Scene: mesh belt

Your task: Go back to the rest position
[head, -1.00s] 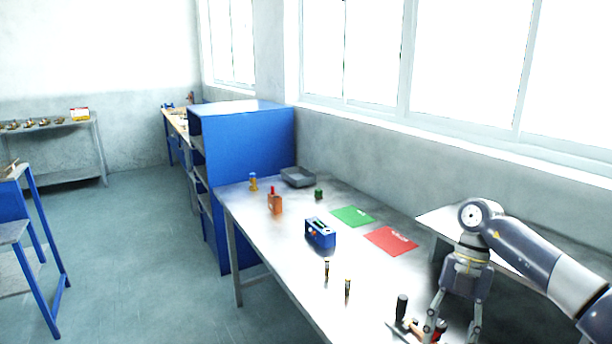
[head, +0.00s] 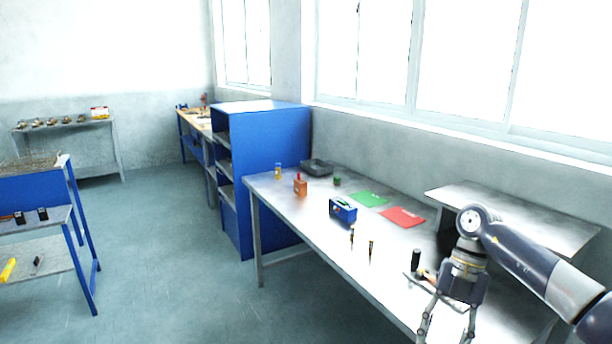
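My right gripper (head: 445,335) hangs at the lower right, in front of the steel workbench (head: 300,205). Its two fingers are spread apart and I see nothing between them. Behind it on the bench stands a black-handled tool (head: 415,260); small items beside it are partly hidden by the gripper. My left gripper is not in view.
On the bench are a blue box (head: 343,209), an orange block (head: 300,187), a green sheet (head: 368,198), a red sheet (head: 403,217) and a grey tray (head: 316,167). A blue cabinet (head: 270,180) adjoins it. A blue rack (head: 85,240) stands left. The floor (head: 170,240) between is clear.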

